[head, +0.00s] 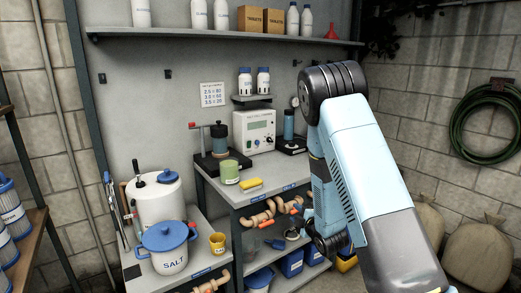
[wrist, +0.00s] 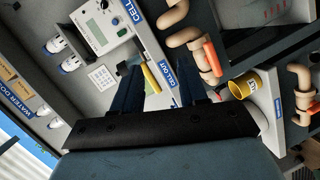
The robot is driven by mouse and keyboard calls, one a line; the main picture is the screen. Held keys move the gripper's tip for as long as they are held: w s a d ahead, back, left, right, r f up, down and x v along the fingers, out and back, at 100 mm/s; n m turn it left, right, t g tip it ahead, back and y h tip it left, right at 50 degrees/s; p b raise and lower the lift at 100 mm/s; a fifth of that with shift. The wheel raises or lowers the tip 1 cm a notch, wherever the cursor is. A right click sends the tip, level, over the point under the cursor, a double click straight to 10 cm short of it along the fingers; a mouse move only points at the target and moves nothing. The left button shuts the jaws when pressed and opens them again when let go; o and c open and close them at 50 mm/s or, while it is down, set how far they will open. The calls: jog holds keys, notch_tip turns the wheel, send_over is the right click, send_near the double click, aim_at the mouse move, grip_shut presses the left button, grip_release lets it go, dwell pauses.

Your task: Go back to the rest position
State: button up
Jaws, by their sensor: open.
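My gripper (wrist: 160,88) is open in the wrist view, its two dark fingers apart with nothing held. In the head view my light-blue arm (head: 352,150) rises from the lower right, bends at a dark joint, and comes down in front of the bench's right side. The gripper's fingers cannot be made out clearly there. The yellow block (head: 251,184) lies on the bench top by a green cup (head: 229,172).
The bench (head: 215,183) carries a white meter (head: 254,130); orange-handled pipes (head: 262,217) sit below. A white pot marked SALT (head: 168,247) and a yellow cup (head: 217,243) stand on the lower left counter. A shelf (head: 200,32) runs above. Sacks (head: 475,258) stand at right.

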jog(key=s+d+r+m+g+h, duration=0.1)
jog(key=s+d+r+m+h, duration=0.15)
jog(key=r, duration=0.45)
jog(key=s+d+r+m+g+h, duration=0.1)
jog(key=s+d+r+m, duration=0.25)
jog(key=r, duration=0.25)
jog(key=s+d+r+m+g+h, duration=0.1)
jog(key=s+d+r+m+g, duration=0.2)
jog(key=r, duration=0.4)
jog(key=s+r+m+g, duration=0.1)
jog(key=s+r+m, duration=0.2)
jog(key=s, duration=0.6)
jog(key=s+r+m+g, duration=0.1)
jog(key=s+r+m, duration=0.2)
jog(key=s, duration=0.7)
jog(key=s+r+m+g, duration=0.1)
jog(key=s+r+m, duration=0.2)
jog(key=s, duration=0.7)
jog(key=shift+d+r+m+g+h, duration=0.35)
jog(key=shift+r+m+g, duration=0.05)
jog(key=shift+r, duration=0.2)
